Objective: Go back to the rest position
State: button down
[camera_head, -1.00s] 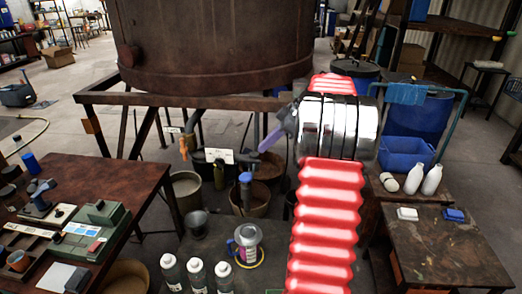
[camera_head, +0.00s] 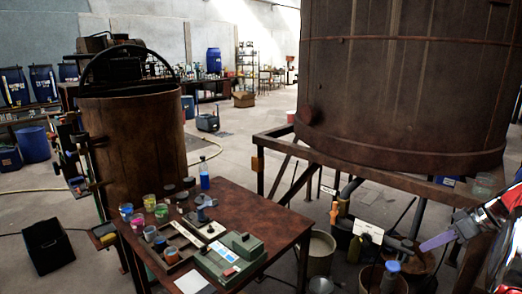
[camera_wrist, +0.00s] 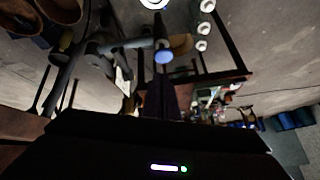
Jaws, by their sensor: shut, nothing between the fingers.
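My gripper (camera_head: 436,242) shows at the right edge of the head view, its purple fingers pointing left in front of the big vat's stand. The fingers are shut and hold nothing. Part of my arm is cut off by the picture's right edge. The large rusty vat (camera_head: 400,85) stands behind the gripper on a rusty frame.
A brown table (camera_head: 262,212) with paint jars, a green device (camera_head: 230,258) and a blue bottle (camera_head: 204,174) stands at centre left. A smaller rusty vat (camera_head: 140,140) stands behind it. Pipes and a bucket (camera_head: 318,258) sit under the large vat.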

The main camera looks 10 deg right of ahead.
jog(key=s+a+f+m+g, duration=0.1)
jog(key=s+a+f+m, duration=0.1)
jog(key=s+f+m, duration=0.15)
jog(key=s+a+r+h, duration=0.1)
jog(key=s+a, duration=0.4)
jog(key=a, duration=0.8)
jog(key=s+a+r+h, duration=0.1)
jog(key=s+a+r, duration=0.2)
jog(key=a, duration=1)
jog(key=s+a+r+h, duration=0.2)
jog(key=s+a, duration=0.5)
jog(key=a, duration=0.7)
jog(key=shift+s+r+t, duration=0.2)
jog(key=shift+r+t, duration=0.05)
jog(key=shift+t, duration=0.15)
jog(key=c, duration=2.4)
grip_release()
jog(key=shift+c, duration=0.2)
